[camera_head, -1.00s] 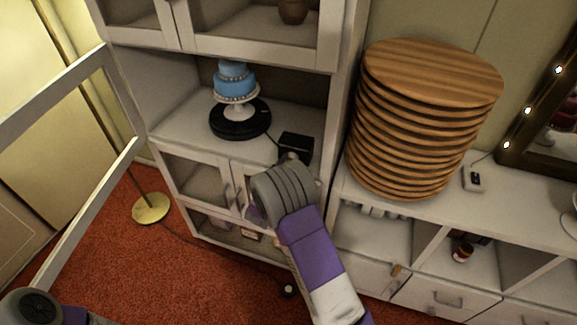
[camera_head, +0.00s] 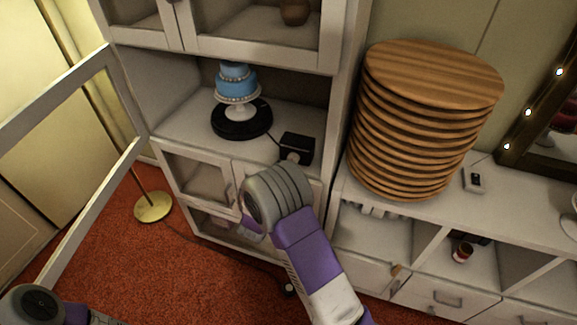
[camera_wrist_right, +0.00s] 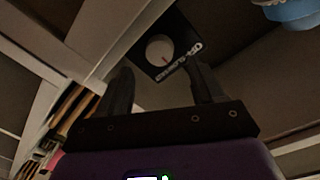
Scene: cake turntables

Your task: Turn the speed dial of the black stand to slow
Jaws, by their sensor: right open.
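The black stand (camera_head: 240,119) is a round turntable on the cabinet shelf. Its black control box (camera_head: 299,145) sits to its right near the shelf's front edge. I see no contact. In the head view my right forearm hides the fingers. My left gripper is out of view.
A blue tiered cake (camera_head: 236,85) on a white pedestal stands on the turntable. An open cabinet door (camera_head: 60,180) is at the left. A tall stack of round wooden boards (camera_head: 420,120) and a small grey device (camera_head: 474,180) stand on the right counter.

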